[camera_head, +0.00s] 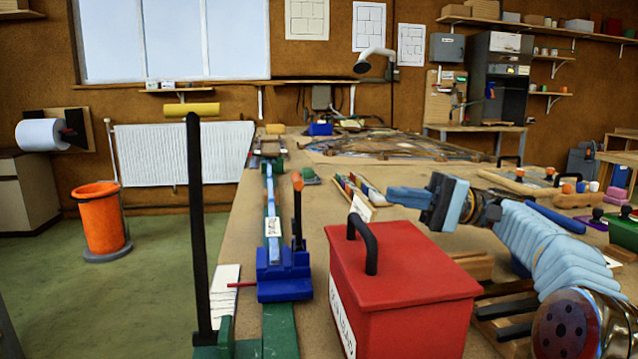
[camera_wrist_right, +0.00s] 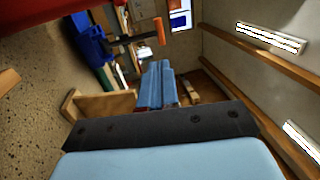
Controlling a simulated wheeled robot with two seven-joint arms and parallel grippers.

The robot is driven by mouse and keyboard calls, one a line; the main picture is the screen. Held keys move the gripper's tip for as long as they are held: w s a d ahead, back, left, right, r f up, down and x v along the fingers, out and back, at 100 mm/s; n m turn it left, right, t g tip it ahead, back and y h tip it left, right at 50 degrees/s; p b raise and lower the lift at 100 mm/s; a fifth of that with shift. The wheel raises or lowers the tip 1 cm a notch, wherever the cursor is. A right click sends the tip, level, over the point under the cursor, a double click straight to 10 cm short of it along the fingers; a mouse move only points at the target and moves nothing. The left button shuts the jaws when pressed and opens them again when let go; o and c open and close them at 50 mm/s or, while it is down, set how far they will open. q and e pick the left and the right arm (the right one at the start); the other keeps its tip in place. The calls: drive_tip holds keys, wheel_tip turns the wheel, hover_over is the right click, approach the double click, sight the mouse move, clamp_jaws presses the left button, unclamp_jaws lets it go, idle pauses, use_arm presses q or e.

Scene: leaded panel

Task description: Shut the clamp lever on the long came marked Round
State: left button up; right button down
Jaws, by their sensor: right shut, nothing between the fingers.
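A blue clamp (camera_head: 284,275) sits on a green rail along the table's left edge. Its dark lever with an orange tip (camera_head: 297,182) stands upright. A long pale came (camera_head: 270,190) runs back from the clamp, with a white label (camera_head: 272,226) too small to read. My right gripper (camera_head: 392,196) is shut and empty, in the air behind the red box and to the right of the lever, apart from it. In the right wrist view, its blue fingers (camera_wrist_right: 155,85) are together; the clamp (camera_wrist_right: 92,42) and the orange lever tip (camera_wrist_right: 160,30) show beyond. My left gripper is out of view.
A red box (camera_head: 405,285) with a black handle stands at the front, right of the clamp. A tall black lever (camera_head: 197,230) with a yellow grip (camera_head: 191,109) rises left of the clamp. A rack of coloured pieces (camera_head: 360,188) lies between the clamp and my right gripper.

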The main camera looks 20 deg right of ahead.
approach(298, 216)
drive_tip(key=w+a+r, duration=0.2)
drive_tip(key=a+r, duration=0.4)
drive_tip(key=r, duration=0.1)
drive_tip(key=shift+d+f, duration=0.1)
drive_tip(key=shift+d, duration=0.15)
drive_tip(key=shift+a, duration=0.1)
